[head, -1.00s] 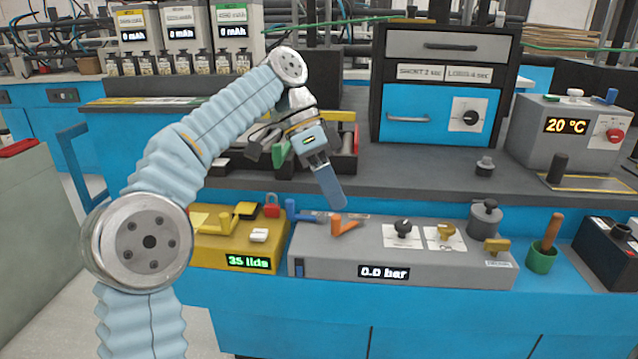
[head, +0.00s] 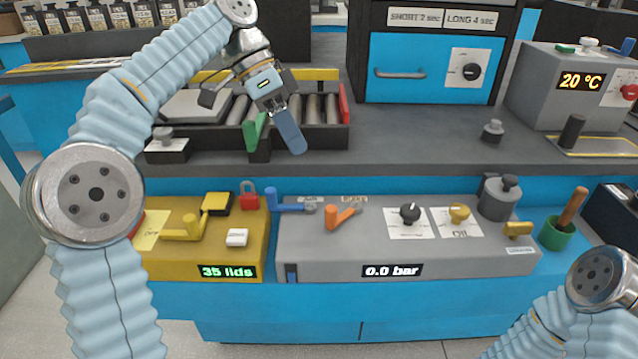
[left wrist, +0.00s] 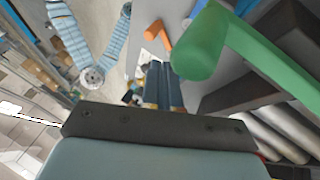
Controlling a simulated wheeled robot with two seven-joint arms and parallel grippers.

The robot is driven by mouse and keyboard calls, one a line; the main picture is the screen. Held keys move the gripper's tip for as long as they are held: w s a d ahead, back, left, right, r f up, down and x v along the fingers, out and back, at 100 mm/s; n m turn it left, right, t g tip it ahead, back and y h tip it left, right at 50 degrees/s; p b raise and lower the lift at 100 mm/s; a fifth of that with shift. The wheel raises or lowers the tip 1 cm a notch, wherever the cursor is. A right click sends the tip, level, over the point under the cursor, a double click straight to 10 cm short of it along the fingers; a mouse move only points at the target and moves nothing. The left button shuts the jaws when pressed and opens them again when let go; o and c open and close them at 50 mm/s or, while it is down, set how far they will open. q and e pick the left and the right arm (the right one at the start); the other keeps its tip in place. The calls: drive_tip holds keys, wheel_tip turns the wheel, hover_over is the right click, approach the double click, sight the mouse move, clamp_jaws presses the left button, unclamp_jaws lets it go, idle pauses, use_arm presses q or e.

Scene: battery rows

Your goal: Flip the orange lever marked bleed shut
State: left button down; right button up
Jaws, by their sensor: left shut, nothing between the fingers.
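The orange lever (head: 342,217) stands on the grey panel box (head: 325,255) that reads 0.0 bar. Its handle slants up to the right; the small label behind it is too blurred to read surely. My left gripper (head: 291,138) is shut and empty, in the air above and left of the lever, fingers pointing down. In the left wrist view the shut fingers (left wrist: 161,85) show below the orange lever (left wrist: 158,36), apart from it. My right gripper is out of view; only part of my right arm shows at lower right.
A blue lever (head: 288,203) stands just left of the orange one. A green lever (head: 255,132) on the roller rack is close to my left gripper and looms large in the left wrist view (left wrist: 200,45). Black (head: 410,212) and yellow knobs (head: 459,212) sit to the right.

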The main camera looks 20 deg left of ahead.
use_arm(q)
drive_tip(key=x, duration=0.9)
drive_tip(key=shift+d+f+b, duration=0.2)
drive_tip(key=shift+f+b, duration=0.05)
drive_tip(key=shift+b, duration=0.05)
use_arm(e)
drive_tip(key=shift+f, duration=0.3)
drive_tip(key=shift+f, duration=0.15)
